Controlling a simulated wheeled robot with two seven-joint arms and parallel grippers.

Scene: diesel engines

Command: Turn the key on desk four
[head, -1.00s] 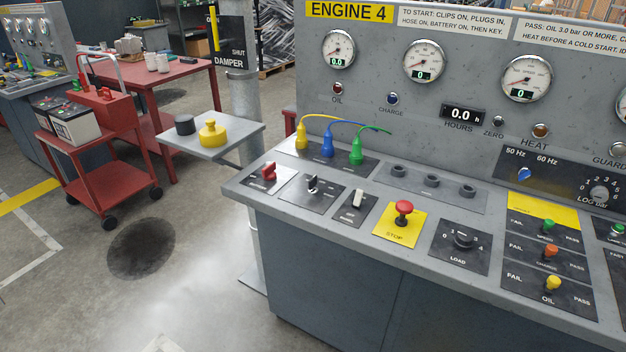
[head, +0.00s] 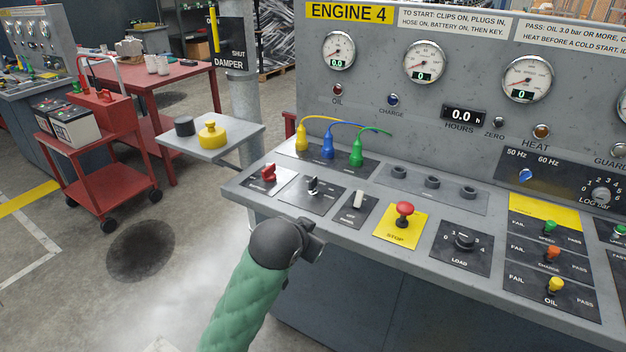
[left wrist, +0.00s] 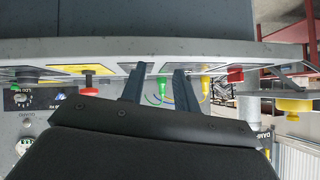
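Desk four (head: 300,221) carries a sloped panel labelled ENGINE 4. The key switch (head: 313,186), a small dark upright key on a black plate, sits between the red switch (head: 268,173) and the white toggle (head: 358,199). My left gripper (head: 314,238) is in front of the desk's front edge, just below the key plate and apart from it. In the left wrist view its two fingers (left wrist: 160,85) are spread with nothing between them, and the panel appears upside down beyond them. The key is not clear in that view. My right gripper is not in view.
The red stop button (head: 404,210) and load knob (head: 465,241) lie right of the key. Yellow, blue and green plugs (head: 328,146) with cables stand behind it. A side shelf (head: 245,131) and a red trolley (head: 92,170) stand left. Floor left of the desk is open.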

